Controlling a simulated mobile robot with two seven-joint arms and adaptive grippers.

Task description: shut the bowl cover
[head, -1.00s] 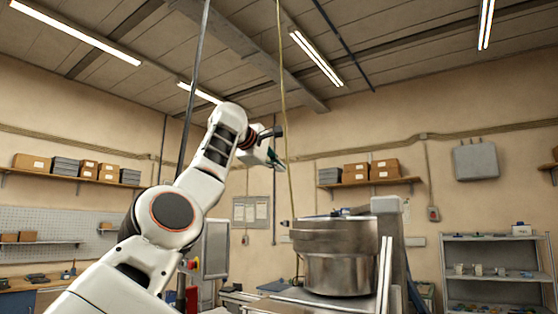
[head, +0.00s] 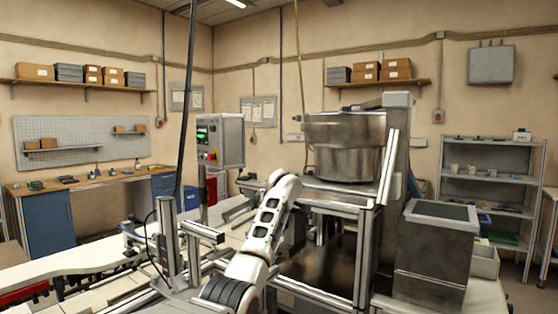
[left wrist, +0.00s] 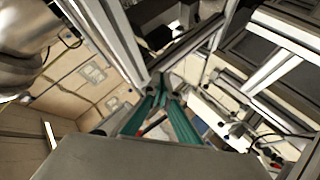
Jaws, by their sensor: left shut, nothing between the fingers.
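The metal bowl (head: 345,150) stands on a framed machine right of centre in the head view. Its top is seen nearly edge-on, so I cannot tell how its cover sits; a dark bar (head: 375,103) shows at the top. My left gripper's teal fingers (left wrist: 161,90) are shut and empty in the left wrist view. In the head view my left arm rises in front of the machine, and its gripper is hidden. A curved metal surface (left wrist: 22,45) at the upper left of the left wrist view may be the bowl. My right gripper is not in view.
A control box (head: 220,140) on a post stands left of the bowl. A grey column (head: 396,150) and a metal bin (head: 435,245) stand to its right. Frame posts and conveyor parts crowd the foreground. Shelving (head: 490,190) stands at the far right.

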